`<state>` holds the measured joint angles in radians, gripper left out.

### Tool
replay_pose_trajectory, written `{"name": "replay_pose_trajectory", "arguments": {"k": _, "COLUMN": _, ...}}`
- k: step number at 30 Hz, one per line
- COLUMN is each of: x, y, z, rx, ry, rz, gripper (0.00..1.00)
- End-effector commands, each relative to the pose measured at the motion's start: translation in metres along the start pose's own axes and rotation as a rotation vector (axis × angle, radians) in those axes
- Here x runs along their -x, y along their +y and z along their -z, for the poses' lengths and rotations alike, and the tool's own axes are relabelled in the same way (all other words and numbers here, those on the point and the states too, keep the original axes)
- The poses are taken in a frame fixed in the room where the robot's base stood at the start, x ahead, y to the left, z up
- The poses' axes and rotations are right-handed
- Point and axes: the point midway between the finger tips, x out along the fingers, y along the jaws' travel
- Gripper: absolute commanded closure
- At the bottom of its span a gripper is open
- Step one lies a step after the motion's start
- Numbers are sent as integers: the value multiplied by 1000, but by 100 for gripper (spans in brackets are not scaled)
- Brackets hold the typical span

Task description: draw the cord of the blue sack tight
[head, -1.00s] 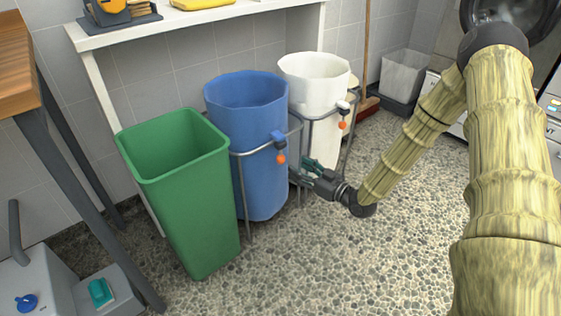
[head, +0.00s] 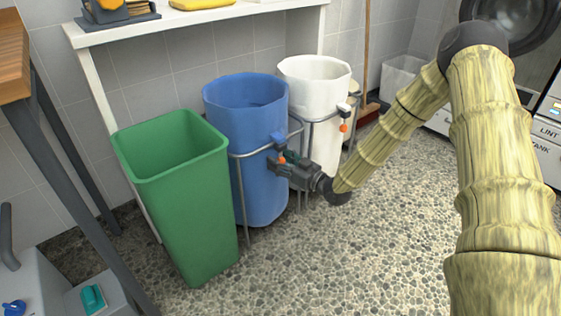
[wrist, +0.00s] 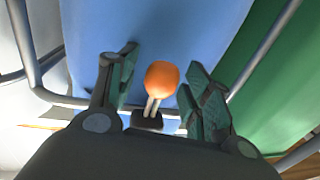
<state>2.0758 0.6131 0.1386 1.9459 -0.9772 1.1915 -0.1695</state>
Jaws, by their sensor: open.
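The blue sack (head: 245,110) hangs open-mouthed in a grey metal ring stand, between the green bin and the white sack. An orange cord bead (wrist: 161,76) with a short pale double cord and a dark base piece shows in the wrist view, in front of the blue cloth. My gripper (head: 281,165) is open at the front of the sack. In the wrist view its green-padded fingers (wrist: 160,90) stand on either side of the bead, with gaps; it is not gripped.
A green bin (head: 178,205) stands close on the left. A white sack (head: 316,105) with its own orange bead (head: 343,127) stands just behind on the right. Metal stand bars (wrist: 32,70) run close to my fingers. The pebbled floor (head: 360,250) in front is clear.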

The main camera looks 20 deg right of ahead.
Motion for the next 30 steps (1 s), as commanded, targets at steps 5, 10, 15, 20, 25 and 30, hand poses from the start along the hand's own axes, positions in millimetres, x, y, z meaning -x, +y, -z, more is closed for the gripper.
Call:
{"name": "replay_pose_trajectory", "arguments": {"k": 5, "x": 0, "y": 0, "z": 0, "rx": 0, "ry": 0, "rz": 0, "gripper": 78}}
{"name": "replay_pose_trajectory", "arguments": {"k": 10, "x": 0, "y": 0, "z": 0, "rx": 0, "ry": 0, "rz": 0, "gripper": 100}}
{"name": "replay_pose_trajectory", "arguments": {"k": 15, "x": 0, "y": 0, "z": -4, "rx": -1, "ry": -1, "rz": 0, "gripper": 100}}
{"name": "replay_pose_trajectory", "arguments": {"k": 20, "x": 1, "y": 0, "z": -27, "rx": -1, "ry": -3, "rz": 0, "gripper": 100}}
{"name": "replay_pose_trajectory", "arguments": {"k": 25, "x": 1, "y": 0, "z": -59, "rx": -1, "ry": -4, "rz": 0, "gripper": 100}}
{"name": "replay_pose_trajectory", "arguments": {"k": 30, "x": 0, "y": 0, "z": -84, "rx": -1, "ry": -2, "rz": 0, "gripper": 100}}
